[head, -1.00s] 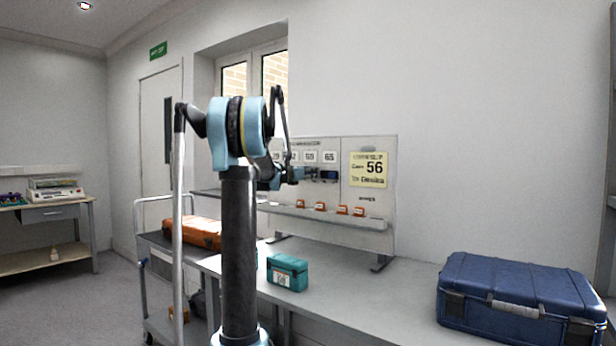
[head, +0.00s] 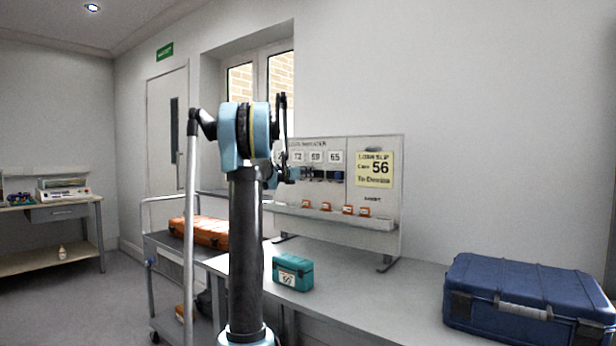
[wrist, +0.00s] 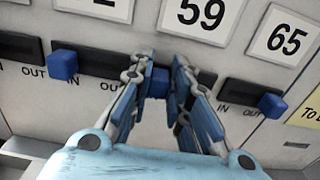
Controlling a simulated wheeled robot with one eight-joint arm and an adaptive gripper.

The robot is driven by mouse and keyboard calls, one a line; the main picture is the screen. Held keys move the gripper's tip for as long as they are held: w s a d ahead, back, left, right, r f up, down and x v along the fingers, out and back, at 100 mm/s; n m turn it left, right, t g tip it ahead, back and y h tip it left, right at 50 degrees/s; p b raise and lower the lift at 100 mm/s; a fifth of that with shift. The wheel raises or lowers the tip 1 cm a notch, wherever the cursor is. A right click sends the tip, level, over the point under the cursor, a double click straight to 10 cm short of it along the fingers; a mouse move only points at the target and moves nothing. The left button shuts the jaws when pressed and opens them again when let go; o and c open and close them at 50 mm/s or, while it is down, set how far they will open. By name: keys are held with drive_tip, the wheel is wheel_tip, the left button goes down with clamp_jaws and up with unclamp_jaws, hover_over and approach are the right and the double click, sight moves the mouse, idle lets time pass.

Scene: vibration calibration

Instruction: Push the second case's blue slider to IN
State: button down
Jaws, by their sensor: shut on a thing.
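The board (head: 388,220) carries number cards with blue sliders below, each in a dark slot marked IN at left and OUT at right. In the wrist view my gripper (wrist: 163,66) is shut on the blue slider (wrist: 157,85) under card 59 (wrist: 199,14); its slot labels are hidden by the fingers. The slider to its left (wrist: 63,65), under a card ending in 2, sits by IN. The slider under card 65 (wrist: 271,105) sits by OUT. In the head view my gripper (head: 291,174) is at the board, partly hidden by my arm.
A teal case (head: 293,272) and a large blue case (head: 525,300) stand on the bench (head: 375,300). A trolley with an orange case (head: 205,232) is at left. Small orange items line the board's ledge. The bench between the cases is clear.

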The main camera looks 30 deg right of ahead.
drive_tip(key=shift+w+a, duration=0.15)
drive_tip(key=shift+w, duration=0.1)
drive_tip(key=c, duration=1.5)
unclamp_jaws()
drive_tip(key=shift+w, duration=0.1)
drive_tip(key=v, duration=1.2)
drive_tip(key=shift+f, duration=0.1)
drive_tip(key=s+a+f+m+g+y, duration=0.1)
drive_tip(key=s+a+f+m+y, duration=0.4)
drive_tip(key=s+a+f, duration=0.8)
drive_tip(key=s+a+f+m+g+y, duration=0.2)
drive_tip(key=s+a+f+m+y, duration=0.4)
drive_tip(key=s+a+f+m, duration=0.3)
drive_tip(key=s+a+f+m+g+y, duration=0.1)
drive_tip(key=s+a+f+m+y, duration=0.4)
drive_tip(key=s+a+f, duration=1.2)
drive_tip(key=shift+s+f+m+g+y, duration=0.1)
drive_tip(key=shift+s+f+m, duration=0.25)
drive_tip(key=shift+s+m, duration=0.25)
drive_tip(key=shift+s+f+m+g+y, duration=0.1)
drive_tip(key=shift+s+f+m, duration=0.3)
drive_tip(key=shift+s, duration=0.3)
drive_tip(key=shift+s+f+m+g+y, duration=0.1)
drive_tip(key=shift+s+f+m, duration=0.2)
drive_tip(key=shift+s+m, duration=0.35)
